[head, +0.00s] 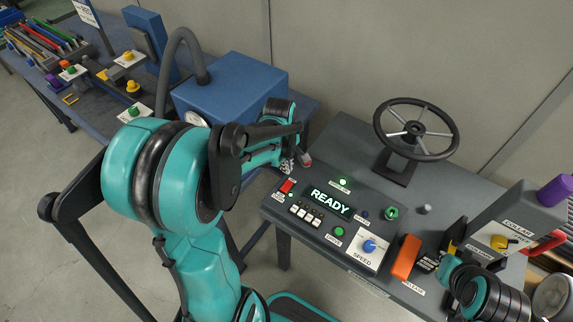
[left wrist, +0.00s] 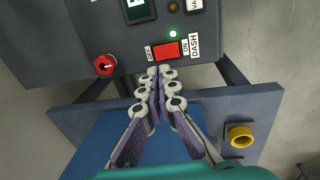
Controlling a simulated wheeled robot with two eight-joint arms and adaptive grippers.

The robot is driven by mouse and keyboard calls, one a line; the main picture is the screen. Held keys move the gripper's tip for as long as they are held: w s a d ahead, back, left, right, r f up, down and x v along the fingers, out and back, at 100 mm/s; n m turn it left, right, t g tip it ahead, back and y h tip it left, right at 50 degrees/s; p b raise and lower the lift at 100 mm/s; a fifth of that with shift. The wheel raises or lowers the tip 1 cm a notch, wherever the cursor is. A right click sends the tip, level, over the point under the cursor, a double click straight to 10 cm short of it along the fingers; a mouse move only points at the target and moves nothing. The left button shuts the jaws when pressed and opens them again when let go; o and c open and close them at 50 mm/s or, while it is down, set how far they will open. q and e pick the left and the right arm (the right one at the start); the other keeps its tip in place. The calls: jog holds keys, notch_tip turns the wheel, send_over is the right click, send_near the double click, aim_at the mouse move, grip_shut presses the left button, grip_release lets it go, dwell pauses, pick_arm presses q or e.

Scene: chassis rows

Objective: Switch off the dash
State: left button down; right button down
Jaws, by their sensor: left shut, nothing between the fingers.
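The dash (head: 275,206) is a grey panel on a table, with a lit green READY display (head: 331,203). At its left end is a red rocker switch (head: 287,186) with a small lit green lamp beside it. My left gripper (head: 288,166) is shut and empty, just beyond the switch in the head view. In the left wrist view its fingertips (left wrist: 161,71) are just below the switch; contact cannot be told.
A blue box (head: 237,85) stands left of the dash, a steering wheel (head: 416,130) behind it. A SPEED knob (head: 369,247), a green button (head: 338,231) and an orange RELEASE lever (head: 406,256) are to the right. Part of my right arm shows at lower right.

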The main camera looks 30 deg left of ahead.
aim_at(290, 184)
pick_arm(q)
jog(key=f+b, duration=0.1)
jog(key=f, duration=0.2)
jog(key=f+b, duration=0.1)
jog(key=f, duration=0.2)
jog(key=w+f+b, duration=0.1)
jog(key=f, duration=0.2)
jog(key=shift+w+f+b, duration=0.25)
jog(key=shift+f+b, duration=0.25)
jog(key=shift+b, duration=0.1)
jog(key=shift+s+r, duration=0.1)
jog(key=shift+r, duration=0.15)
